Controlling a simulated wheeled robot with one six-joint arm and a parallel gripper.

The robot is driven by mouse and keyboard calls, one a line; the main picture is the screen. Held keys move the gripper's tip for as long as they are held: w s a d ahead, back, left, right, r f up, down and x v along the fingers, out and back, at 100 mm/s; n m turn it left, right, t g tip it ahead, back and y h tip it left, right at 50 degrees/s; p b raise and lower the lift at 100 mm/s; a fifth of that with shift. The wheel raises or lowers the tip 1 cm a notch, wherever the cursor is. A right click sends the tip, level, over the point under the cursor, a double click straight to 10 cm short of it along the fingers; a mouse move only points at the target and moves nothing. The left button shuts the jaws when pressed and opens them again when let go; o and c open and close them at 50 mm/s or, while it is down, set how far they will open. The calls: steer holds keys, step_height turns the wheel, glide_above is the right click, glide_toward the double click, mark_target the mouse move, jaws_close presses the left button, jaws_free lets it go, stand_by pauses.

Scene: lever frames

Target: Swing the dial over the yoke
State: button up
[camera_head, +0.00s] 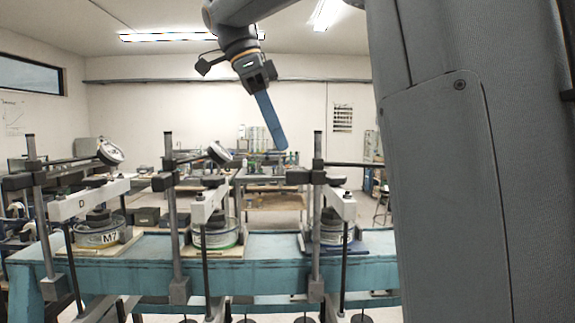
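Three lever frames stand in a row. The left one has a round dial (110,150) on a swing arm, above the right part of its white yoke (88,198) marked D. The middle one has a dial (219,153), seen nearly edge-on, above its yoke (209,204). On the right frame, a thin arm (350,164) reaches right from the post, above and past its yoke (341,204); its dial is not visible, and my grey body covers that side. My gripper (269,118) hangs high, apart from the frames. A long blue piece points down from it; whether finger or held object is unclear.
The frames stand on a blue bench (270,246). Upright posts (170,215) and rods rise between the cells. A cell marked M7 (98,232) sits under the left yoke. Another table (275,180) stands behind. The air around my gripper is clear.

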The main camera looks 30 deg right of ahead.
mark_target(293, 170)
steer(key=shift+p+x, duration=0.7)
steer(key=shift+x, duration=2.9)
jaws_close()
